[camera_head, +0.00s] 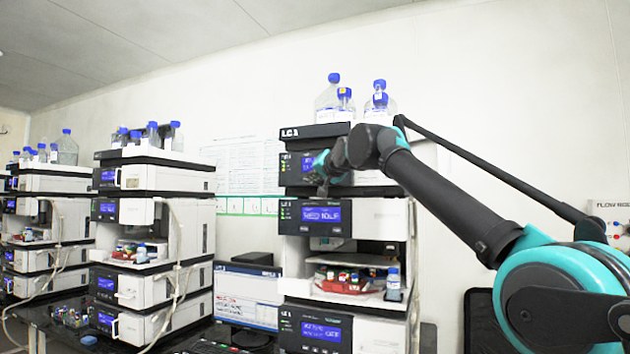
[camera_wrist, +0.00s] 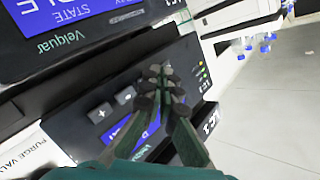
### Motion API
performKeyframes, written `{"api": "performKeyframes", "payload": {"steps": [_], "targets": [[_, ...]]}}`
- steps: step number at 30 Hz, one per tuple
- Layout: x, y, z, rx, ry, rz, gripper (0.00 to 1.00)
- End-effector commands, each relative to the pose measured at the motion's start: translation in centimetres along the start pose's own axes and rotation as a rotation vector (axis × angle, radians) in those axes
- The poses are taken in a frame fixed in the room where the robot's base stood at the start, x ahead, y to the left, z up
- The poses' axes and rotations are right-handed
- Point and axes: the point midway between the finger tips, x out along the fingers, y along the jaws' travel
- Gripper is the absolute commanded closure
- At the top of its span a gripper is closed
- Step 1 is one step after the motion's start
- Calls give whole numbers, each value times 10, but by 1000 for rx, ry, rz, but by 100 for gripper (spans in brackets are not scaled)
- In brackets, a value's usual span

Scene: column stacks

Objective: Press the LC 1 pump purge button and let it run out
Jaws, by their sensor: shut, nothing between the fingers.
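The LC 1 stack stands in the middle of the head view, with its LC 1 label (camera_head: 291,132) on the top edge. The pump module's dark front panel (camera_head: 291,170) is just below, partly hidden by my gripper (camera_head: 322,188). In the wrist view, seen tilted and turned over, the panel carries a plus button (camera_wrist: 101,113), another button (camera_wrist: 125,97), green lights (camera_wrist: 200,72) and a blue display (camera_wrist: 117,131). My gripper (camera_wrist: 158,84) is shut and empty, its fingertips over the panel beside these buttons. They cover part of the panel; I cannot tell whether they touch it. The purge button is not clearly identifiable.
A second module with a blue display (camera_head: 321,214) sits under the pump. Bottles with blue caps (camera_head: 333,92) stand on top of the stack. Another stack (camera_head: 160,212) stands to the left. A monitor (camera_head: 246,296) sits between them. A PURGE VALVE label (camera_wrist: 30,156) shows on white.

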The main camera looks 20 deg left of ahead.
Motion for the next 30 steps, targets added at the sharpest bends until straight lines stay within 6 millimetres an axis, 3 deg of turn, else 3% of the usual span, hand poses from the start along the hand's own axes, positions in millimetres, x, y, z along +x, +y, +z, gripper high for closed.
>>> {"api": "performKeyframes", "payload": {"steps": [30], "targets": [[6, 4, -4, -1, 0, 0, 100]]}}
